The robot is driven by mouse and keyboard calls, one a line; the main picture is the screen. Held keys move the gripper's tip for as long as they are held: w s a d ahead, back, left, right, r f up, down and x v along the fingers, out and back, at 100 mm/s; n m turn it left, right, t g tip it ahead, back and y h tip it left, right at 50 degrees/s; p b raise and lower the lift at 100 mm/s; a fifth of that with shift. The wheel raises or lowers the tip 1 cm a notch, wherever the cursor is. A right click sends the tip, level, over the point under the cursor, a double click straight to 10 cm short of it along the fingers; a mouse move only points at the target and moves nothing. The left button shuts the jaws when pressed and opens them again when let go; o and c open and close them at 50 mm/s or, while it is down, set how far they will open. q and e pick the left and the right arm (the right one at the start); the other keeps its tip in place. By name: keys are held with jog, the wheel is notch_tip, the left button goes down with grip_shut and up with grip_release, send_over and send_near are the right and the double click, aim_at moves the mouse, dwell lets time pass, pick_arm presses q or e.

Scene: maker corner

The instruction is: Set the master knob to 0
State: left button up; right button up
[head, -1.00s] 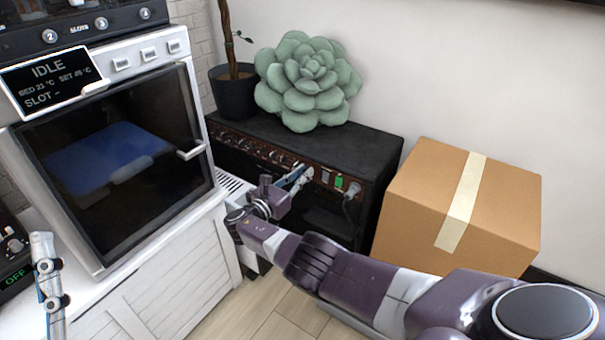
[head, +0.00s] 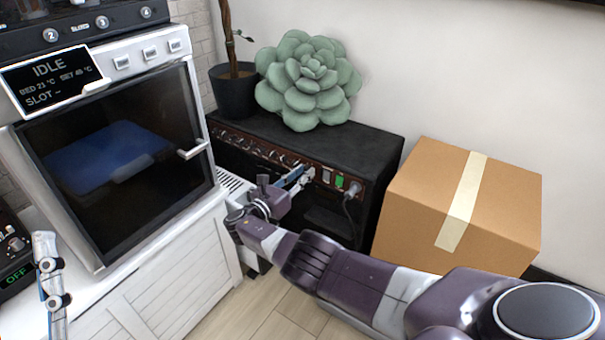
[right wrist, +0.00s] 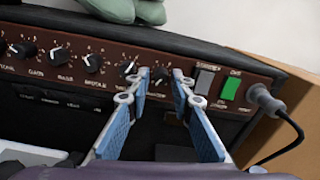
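The black amplifier (head: 345,135) has a brown control panel with a row of black knobs, and it also shows in the right wrist view (right wrist: 225,55). A dark knob (right wrist: 158,77) at the right end of the row, probably the master knob, sits between my right gripper's fingertips (right wrist: 162,76). Its label and pointer are hidden or too small to read. The fingers stand apart, with a gap visible beside the knob. My right gripper (head: 300,178) is at the panel in the head view. Part of my left gripper (head: 50,280) shows at the lower left; its opening is unclear.
Right of the knobs are a grey switch (right wrist: 204,79), a green lit switch (right wrist: 230,89) and a plugged cable (right wrist: 265,98). A plant pot (head: 234,92) and succulent cushion (head: 308,82) sit on the amplifier. A cardboard box (head: 415,195) stands right; an oven-like machine (head: 110,150) stands left.

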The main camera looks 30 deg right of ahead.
jog(key=shift+r, duration=0.1)
jog(key=v, duration=1.2)
